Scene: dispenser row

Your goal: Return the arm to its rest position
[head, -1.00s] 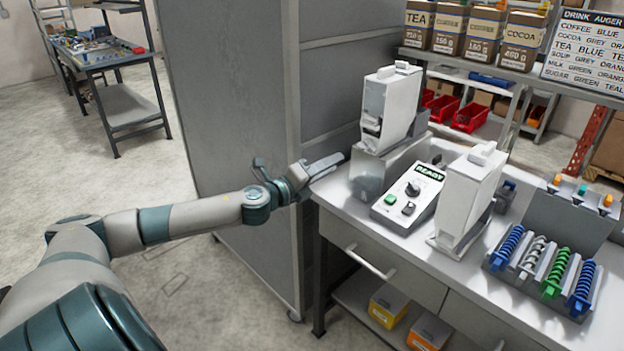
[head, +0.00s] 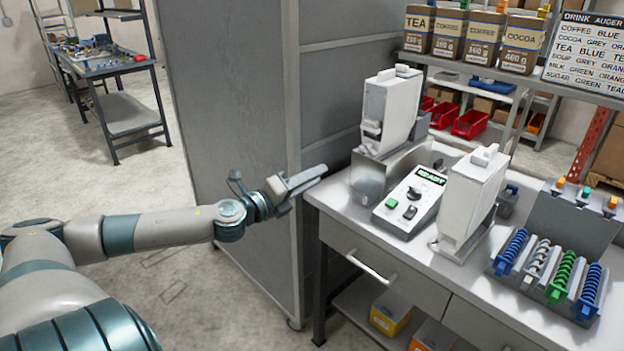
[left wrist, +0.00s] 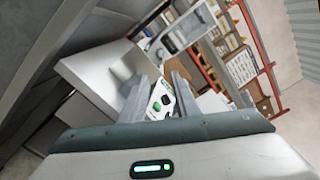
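My left arm reaches in from the left in the head view. Its gripper (head: 308,180) is just off the left edge of the counter, in front of the grey cabinet. In the left wrist view the two fingers (left wrist: 160,92) stand apart with nothing between them; the control box shows beyond the gap. The gripper is clear of the left white dispenser (head: 388,110), which stands upright on a metal base on the counter. My right gripper is not in view.
The counter (head: 335,195) holds a control box (head: 410,200) reading READY, a second white dispenser (head: 468,195) and a rack of coloured augers (head: 545,265). The grey cabinet (head: 235,110) stands close behind my gripper. Open floor (head: 190,290) lies at the left.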

